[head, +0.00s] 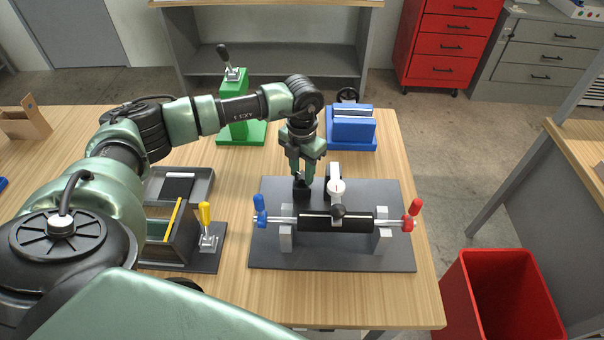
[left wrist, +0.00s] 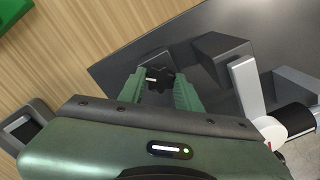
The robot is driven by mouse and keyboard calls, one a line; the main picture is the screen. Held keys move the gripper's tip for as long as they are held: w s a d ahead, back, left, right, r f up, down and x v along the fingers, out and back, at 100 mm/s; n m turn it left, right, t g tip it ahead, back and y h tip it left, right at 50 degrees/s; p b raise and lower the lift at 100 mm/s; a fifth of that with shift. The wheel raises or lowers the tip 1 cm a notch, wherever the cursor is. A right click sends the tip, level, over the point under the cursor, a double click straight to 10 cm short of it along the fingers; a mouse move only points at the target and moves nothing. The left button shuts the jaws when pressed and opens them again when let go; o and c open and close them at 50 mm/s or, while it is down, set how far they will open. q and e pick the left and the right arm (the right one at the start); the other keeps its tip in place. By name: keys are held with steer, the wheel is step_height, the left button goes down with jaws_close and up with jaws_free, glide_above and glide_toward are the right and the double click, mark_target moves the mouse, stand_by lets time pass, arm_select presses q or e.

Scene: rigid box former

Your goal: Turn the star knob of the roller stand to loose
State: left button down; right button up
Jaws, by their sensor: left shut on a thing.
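The roller stand has a dark grey base plate (head: 268,248) with a black roller (head: 348,222) across it, held between light grey uprights. The star knob (left wrist: 159,79) is black with a short white mark, near the plate's edge in the left wrist view. My left gripper (head: 303,180) points down at the back of the plate. It also shows in the left wrist view (left wrist: 162,90), its green fingers on either side of the star knob, shut on it. In the head view the fingers largely hide the knob. My right gripper is out of view.
A blue-tipped lever (head: 260,210) and a red-tipped lever (head: 412,213) flank the roller. A white dial (head: 337,187) stands right of my gripper. A green clamp (head: 236,100), a blue fixture (head: 351,128) and a yellow-handled box fixture (head: 205,225) stand nearby.

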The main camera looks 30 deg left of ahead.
arm_select(q)
steer(key=n+b, duration=0.1)
steer(key=n, duration=0.3)
steer(key=shift+r+n+b, duration=0.1)
steer(key=shift+n+b, duration=0.45)
steer(key=shift+n, duration=1.15)
steer(key=shift+w, duration=0.1)
steer(key=c, duration=1)
jaws_free()
